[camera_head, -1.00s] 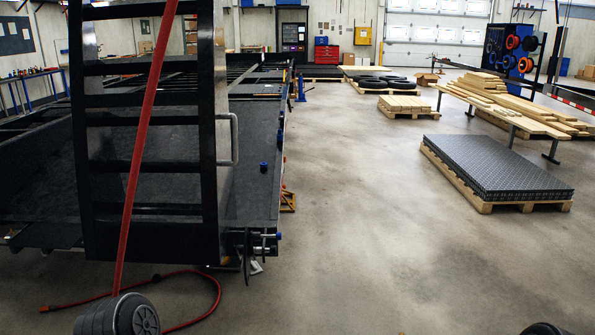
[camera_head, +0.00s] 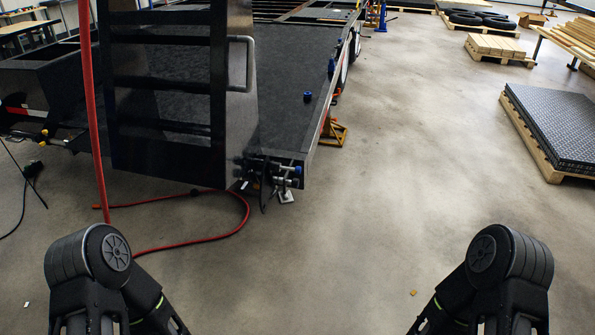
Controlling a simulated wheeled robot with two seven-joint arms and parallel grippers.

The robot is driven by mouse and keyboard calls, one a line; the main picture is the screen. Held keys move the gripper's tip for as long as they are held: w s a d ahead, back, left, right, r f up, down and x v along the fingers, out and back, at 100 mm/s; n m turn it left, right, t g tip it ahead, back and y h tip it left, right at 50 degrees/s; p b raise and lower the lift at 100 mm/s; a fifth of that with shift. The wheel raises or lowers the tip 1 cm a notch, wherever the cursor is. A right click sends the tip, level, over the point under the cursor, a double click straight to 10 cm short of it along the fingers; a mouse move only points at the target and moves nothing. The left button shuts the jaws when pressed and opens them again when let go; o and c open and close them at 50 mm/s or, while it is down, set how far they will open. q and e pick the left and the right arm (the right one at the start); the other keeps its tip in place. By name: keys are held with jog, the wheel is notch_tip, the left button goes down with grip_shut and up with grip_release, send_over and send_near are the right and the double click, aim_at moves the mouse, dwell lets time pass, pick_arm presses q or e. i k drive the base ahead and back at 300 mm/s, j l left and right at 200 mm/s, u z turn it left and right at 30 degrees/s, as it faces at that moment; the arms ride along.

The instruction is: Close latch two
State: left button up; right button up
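A black trailer frame (camera_head: 285,128) stands on the left side of the view. An upright black ladder-like ramp (camera_head: 160,135) with a metal handle (camera_head: 250,65) stands at its near end. Latch hardware (camera_head: 275,172) with metal pins and a blue tip sits low at the trailer's near right corner. It is small, and I cannot tell which part is latch two or whether it is open. My two arms show at the bottom left and bottom right, well apart from the trailer. Neither gripper's fingertips are in view.
A red hose (camera_head: 240,205) hangs down left of the ramp and curls on the floor. A pallet with dark plates (camera_head: 560,120) lies at right. The middle floor is clear.

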aim_at(298, 169)
jog(key=i+z, duration=0.25)
jog(key=i, duration=0.2)
jog(key=i+j+z, duration=0.2)
jog(key=i, duration=0.25)
jog(key=i+z, duration=0.25)
jog(key=i, duration=0.2)
jog(key=i+j+z, duration=0.2)
jog(key=i, duration=0.25)
jog(key=i+j+z, duration=0.25)
jog(key=i+j, duration=0.15)
